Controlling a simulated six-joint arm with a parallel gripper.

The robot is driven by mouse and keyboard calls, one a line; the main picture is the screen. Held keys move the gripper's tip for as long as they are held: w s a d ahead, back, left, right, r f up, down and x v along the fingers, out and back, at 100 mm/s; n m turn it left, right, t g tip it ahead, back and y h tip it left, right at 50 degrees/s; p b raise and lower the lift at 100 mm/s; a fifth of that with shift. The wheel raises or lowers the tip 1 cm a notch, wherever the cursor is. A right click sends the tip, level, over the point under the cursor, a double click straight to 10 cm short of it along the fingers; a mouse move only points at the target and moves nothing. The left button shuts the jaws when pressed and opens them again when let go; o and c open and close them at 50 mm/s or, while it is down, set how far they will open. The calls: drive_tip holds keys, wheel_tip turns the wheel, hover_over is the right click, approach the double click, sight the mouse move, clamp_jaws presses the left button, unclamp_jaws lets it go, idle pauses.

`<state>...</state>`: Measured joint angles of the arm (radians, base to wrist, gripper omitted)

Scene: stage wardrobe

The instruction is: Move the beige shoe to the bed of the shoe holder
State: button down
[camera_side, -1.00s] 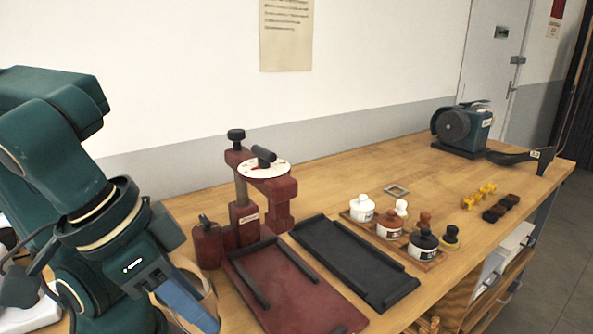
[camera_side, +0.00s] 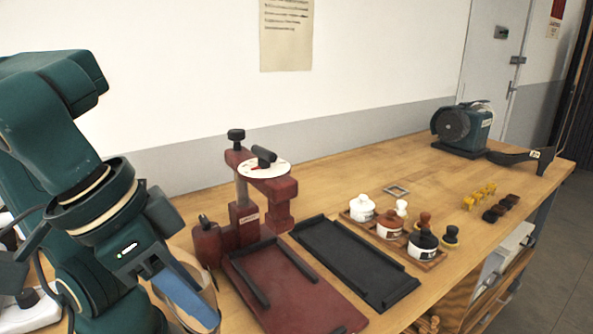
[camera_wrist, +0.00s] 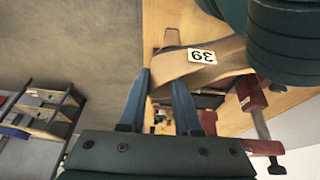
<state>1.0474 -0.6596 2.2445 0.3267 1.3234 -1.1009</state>
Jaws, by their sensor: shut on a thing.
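The beige shoe (camera_wrist: 190,68), with a "39" label, is between the blue fingers of my gripper (camera_wrist: 162,85) in the wrist view. In the side view my gripper (camera_side: 185,297) is at the lower left, shut on the shoe (camera_side: 203,283), whose lower part is cut off by the frame. The red fixture with a white dial, which looks like the shoe holder (camera_side: 243,228), stands to the right of my gripper. Its flat red bed (camera_side: 302,302), with black rails, extends toward the front. The bed is empty. The shoe is left of it and apart from the rails.
A black tray (camera_side: 335,247) lies empty right of the red bed. Several lidded jars stand on a wooden board (camera_side: 430,262) beyond it. The table's back middle is clear.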

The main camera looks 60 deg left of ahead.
drive_tip(key=w+d, duration=0.3)
drive_tip(key=w, duration=0.5)
drive_tip(key=w+d, duration=0.3)
drive_tip(key=w, duration=0.5)
drive_tip(key=w+a+f, duration=0.4)
drive_tip(key=w, duration=0.5)
drive_tip(key=w+a+f, duration=0.3)
drive_tip(key=w+f, duration=0.1)
drive_tip(key=w, duration=0.6)
drive_tip(key=shift+a, duration=0.4)
drive_tip(key=shift+s+f, duration=0.1)
drive_tip(key=shift+f, duration=0.4)
drive_tip(key=c, duration=0.5)
unclamp_jaws()
drive_tip(key=shift+c, duration=0.2)
